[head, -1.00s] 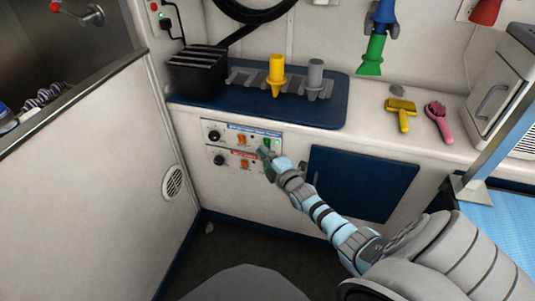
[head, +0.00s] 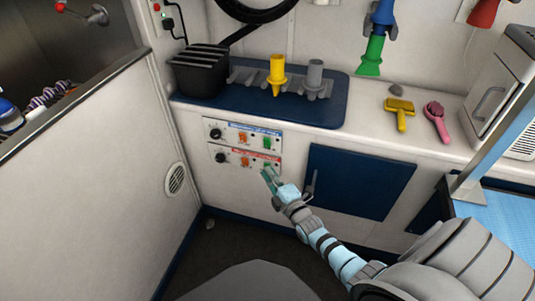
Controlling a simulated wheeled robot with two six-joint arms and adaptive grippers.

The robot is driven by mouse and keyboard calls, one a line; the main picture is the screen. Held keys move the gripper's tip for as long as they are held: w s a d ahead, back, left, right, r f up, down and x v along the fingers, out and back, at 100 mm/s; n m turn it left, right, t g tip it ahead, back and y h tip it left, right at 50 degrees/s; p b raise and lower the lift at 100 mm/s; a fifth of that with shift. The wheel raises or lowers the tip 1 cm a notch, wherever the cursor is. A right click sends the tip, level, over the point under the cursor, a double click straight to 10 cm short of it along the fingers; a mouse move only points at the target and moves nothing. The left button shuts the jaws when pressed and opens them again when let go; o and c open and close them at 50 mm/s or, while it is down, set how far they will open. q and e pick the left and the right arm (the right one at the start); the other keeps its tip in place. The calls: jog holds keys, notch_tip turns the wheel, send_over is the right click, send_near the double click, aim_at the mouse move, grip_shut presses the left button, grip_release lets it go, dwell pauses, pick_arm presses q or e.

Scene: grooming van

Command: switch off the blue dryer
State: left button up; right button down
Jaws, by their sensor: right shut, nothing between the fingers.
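The upper control panel (head: 230,126), with a blue label strip, is on the white cabinet front below the counter. It carries a black knob (head: 215,133), an orange switch (head: 242,138) and a green switch (head: 267,142). The lower panel (head: 231,150) has a red label, a knob and an orange switch. My right gripper (head: 267,176) is shut and empty, in front of the cabinet near the lower panel's right end, below the upper green switch and apart from it. The switches are too small to tell which way they are tipped. My left gripper is out of view.
A blue mat (head: 310,112) on the counter carries a black slotted box (head: 199,72), a yellow nozzle (head: 277,75) and a grey nozzle (head: 314,76). A blue door (head: 358,183) is right of the panels. Two brushes lie on the counter. A partition wall stands left.

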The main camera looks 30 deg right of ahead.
jog(key=s, duration=0.4)
jog(key=shift+s+f+p, duration=0.1)
jog(key=shift+f+p, duration=0.2)
jog(key=shift+p, duration=0.1)
jog(key=s+a+f+m+g, duration=0.1)
jog(key=s+f+m+g, duration=0.5)
jog(key=f, duration=0.5)
jog(key=s+f+m+g, duration=0.3)
jog(key=s+f+m, duration=0.4)
jog(key=s+f, duration=0.3)
jog(key=s+a+f+m+g, duration=0.1)
jog(key=s+f+g, duration=0.1)
jog(key=s+f, duration=0.3)
jog(key=s+a+f+m+g, duration=0.1)
jog(key=s+f+m+g, duration=0.15)
jog(key=s, duration=0.45)
jog(key=s+a+f+g, duration=0.1)
jog(key=s+a+g, duration=0.1)
jog(key=s, duration=0.5)
jog(key=s+a+f+g, duration=0.1)
jog(key=s+a+f, duration=0.1)
jog(key=s, duration=0.5)
notch_tip(320, 180, up, 13)
jog(key=p, duration=1.3)
jog(key=shift+w+y, duration=0.2)
jog(key=shift+y, duration=0.2)
